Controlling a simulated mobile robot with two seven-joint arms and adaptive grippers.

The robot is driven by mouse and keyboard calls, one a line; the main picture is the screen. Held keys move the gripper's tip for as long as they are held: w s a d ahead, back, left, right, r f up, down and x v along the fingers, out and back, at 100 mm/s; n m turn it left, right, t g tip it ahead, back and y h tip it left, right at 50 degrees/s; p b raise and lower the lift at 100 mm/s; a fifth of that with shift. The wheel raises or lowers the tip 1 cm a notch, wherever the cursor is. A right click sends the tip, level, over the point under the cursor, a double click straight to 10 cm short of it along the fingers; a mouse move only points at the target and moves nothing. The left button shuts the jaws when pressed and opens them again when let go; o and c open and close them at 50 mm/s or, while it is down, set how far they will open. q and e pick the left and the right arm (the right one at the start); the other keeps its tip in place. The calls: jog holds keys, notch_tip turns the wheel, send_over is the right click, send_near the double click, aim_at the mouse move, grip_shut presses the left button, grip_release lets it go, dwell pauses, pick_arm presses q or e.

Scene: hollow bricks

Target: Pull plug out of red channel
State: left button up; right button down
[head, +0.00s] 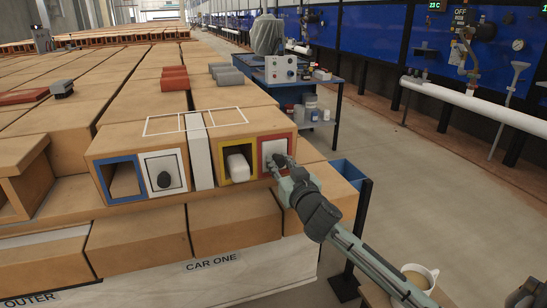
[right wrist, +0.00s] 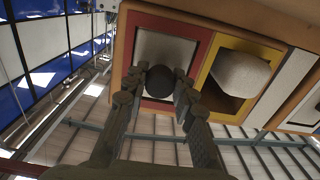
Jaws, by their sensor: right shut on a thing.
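The red channel (head: 289,137) is the red-framed opening at the right end of the brick's front face. Its plug (head: 273,148) has a pale square face with a dark round knob and sits inside the red frame. My right gripper (head: 277,165) reaches it from the front right. In the right wrist view my right gripper (right wrist: 163,85) has one finger on each side of the dark knob of the plug (right wrist: 165,48), shut on it. The plug's face looks about level with the red frame (right wrist: 206,40); its depth is hidden. My left gripper is out of view.
Left of it are a yellow-framed channel (head: 224,152) with a white block (head: 238,167), a white band (head: 198,150), a white-framed dark knob (head: 164,180) and an empty blue-framed channel (head: 122,180). A mug (head: 418,276) stands at the lower right. Open floor lies right.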

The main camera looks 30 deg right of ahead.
jog(key=shift+v, duration=2.4)
jog(key=shift+s, duration=0.15)
jog(key=shift+p+v, duration=0.35)
jog(key=shift+v, duration=2.2)
